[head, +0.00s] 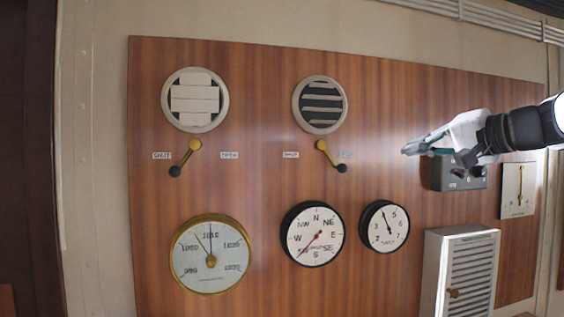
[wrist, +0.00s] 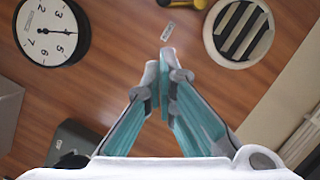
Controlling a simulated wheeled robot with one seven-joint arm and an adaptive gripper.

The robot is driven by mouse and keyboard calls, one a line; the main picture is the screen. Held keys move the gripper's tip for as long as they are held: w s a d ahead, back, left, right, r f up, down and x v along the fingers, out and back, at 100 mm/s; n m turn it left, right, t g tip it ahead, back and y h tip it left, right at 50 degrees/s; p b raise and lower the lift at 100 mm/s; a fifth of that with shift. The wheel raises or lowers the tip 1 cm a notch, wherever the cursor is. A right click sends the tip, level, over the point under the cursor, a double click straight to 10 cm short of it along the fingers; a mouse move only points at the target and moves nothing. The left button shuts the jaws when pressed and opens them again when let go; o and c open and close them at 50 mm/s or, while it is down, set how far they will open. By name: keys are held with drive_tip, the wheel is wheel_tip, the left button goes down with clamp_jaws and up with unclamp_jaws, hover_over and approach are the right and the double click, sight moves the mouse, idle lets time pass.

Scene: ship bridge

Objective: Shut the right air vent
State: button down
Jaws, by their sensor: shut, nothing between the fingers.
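The right air vent (head: 320,104) is a round grille with tilted pale slats and dark gaps, so it stands open. Its lever (head: 328,156) has a yellow hub and a black knob and points down and right, to the OPEN side. In the wrist view the vent (wrist: 239,30) is at the upper right, and a yellow bit of the lever (wrist: 200,3) is cut off by the top edge. My gripper (head: 405,149) is shut and empty, to the right of the lever and apart from it. Its teal fingertips (wrist: 160,62) meet in the wrist view.
The left vent (head: 195,99) shows closed slats, its lever (head: 186,157) pointing down and left to SHUT. Several round dials (head: 312,234) sit below. A grey box (head: 459,171) is behind my gripper, and a louvred white cabinet (head: 464,276) juts out at the lower right.

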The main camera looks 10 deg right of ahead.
drive_tip(key=s+a+f+p+x, duration=0.1)
drive_tip(key=a+p+x, duration=0.1)
drive_tip(key=x, duration=1.1)
drive_tip(key=shift+a+f+p, duration=0.15)
drive_tip(key=shift+a+p, duration=0.1)
drive_tip(key=shift+p, duration=0.2)
drive_tip(key=shift+f, duration=0.15)
drive_tip(key=shift+a+f+m+b, duration=0.15)
drive_tip(key=shift+m+b, duration=0.15)
drive_tip(key=shift+b, duration=0.4)
